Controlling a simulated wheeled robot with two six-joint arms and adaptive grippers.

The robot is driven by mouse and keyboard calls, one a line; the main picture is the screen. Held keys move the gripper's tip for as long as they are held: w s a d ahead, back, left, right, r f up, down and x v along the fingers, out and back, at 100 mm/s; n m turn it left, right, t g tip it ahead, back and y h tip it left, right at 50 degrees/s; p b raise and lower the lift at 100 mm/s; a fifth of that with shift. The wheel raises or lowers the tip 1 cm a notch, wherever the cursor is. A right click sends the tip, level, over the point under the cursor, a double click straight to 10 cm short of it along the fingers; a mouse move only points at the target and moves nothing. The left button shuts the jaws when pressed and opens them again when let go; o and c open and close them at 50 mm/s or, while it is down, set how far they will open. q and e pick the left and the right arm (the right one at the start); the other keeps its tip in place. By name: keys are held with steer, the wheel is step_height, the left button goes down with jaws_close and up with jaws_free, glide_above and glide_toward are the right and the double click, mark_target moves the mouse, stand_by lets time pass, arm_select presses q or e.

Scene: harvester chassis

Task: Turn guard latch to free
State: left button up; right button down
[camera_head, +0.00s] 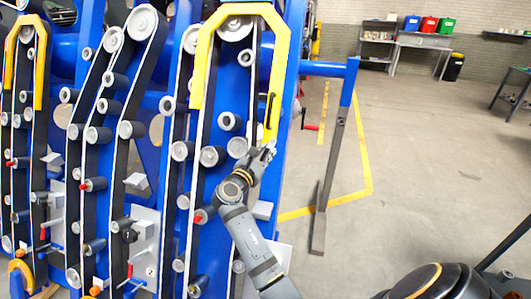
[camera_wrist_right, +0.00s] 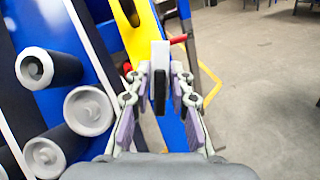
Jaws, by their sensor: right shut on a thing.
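The yellow guard (camera_head: 277,72) arches over the right-hand belt run of the blue chassis, with a black handle (camera_head: 271,106) on its right leg. My right gripper (camera_head: 268,149) is at the lower end of that leg. In the right wrist view, its fingers are shut on a small upright piece, pale at the top and dark below, which looks like the guard latch (camera_wrist_right: 160,92). The guard (camera_wrist_right: 137,42) runs just behind it in that view. The fingers hide part of the latch, and its exact turn is hard to tell. My left gripper is not in view.
Several rollers (camera_wrist_right: 89,110) stick out of the chassis left of my right gripper. A red-handled crank (camera_head: 311,127) sits just right of the guard. A blue and grey post (camera_head: 334,160) stands farther right. Open floor (camera_head: 430,150) lies beyond it.

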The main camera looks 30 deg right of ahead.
steer(key=shift+m, duration=0.3)
steer(key=m+g+b, duration=0.1)
steer(key=m+g, duration=0.1)
steer(key=m, duration=0.1)
steer(key=shift+f, duration=0.1)
steer(key=m+g, duration=0.1)
steer(key=m, duration=0.1)
steer(key=m+g, duration=0.1)
steer(key=m, duration=0.1)
steer(key=shift+s+d+m+g+b, duration=0.1)
steer(key=shift+s+m+g+b, duration=0.05)
steer(key=shift+m+g+b, duration=0.25)
steer(key=m+g+y, duration=0.1)
steer(key=m, duration=0.2)
steer(key=shift+s+m+g, duration=0.15)
steer(key=shift+m+g, duration=0.25)
steer(key=shift+f+m+g+y+p, duration=0.15)
steer(key=shift+m+g+y+p, duration=0.2)
steer(key=shift+m, duration=0.55)
steer(key=shift+f+m+g+y+p, duration=0.2)
steer(key=shift+m+y, duration=0.25)
steer(key=shift+m, duration=0.45)
steer(key=shift+s, duration=0.1)
steer(key=c, duration=1.4)
jaws_free()
